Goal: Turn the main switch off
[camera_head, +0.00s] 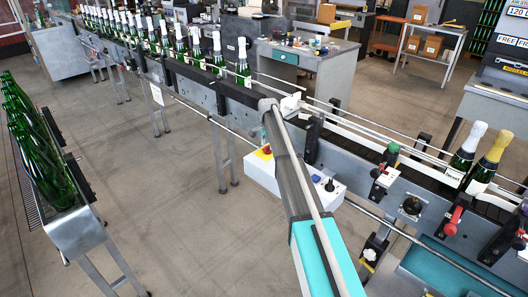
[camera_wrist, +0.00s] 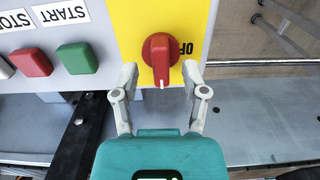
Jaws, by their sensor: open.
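The main switch (camera_wrist: 162,55) is a red rotary knob on a yellow plate, seen upside down in the wrist view. Its white pointer line points down in the picture, and a partly covered "OFF" label is to its right. My gripper (camera_wrist: 160,68) is open, with one finger on each side of the knob. The fingers look close to it, with no clear contact. In the head view the switch (camera_head: 265,152) shows as red and yellow on the left end of the white control box (camera_head: 292,174).
A green START button (camera_wrist: 77,58) and a red STOP button (camera_wrist: 31,62) sit left of the switch plate. A conveyor with several bottles (camera_head: 243,62) runs behind the box. A rack of green bottles (camera_head: 35,150) stands left, with open floor between.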

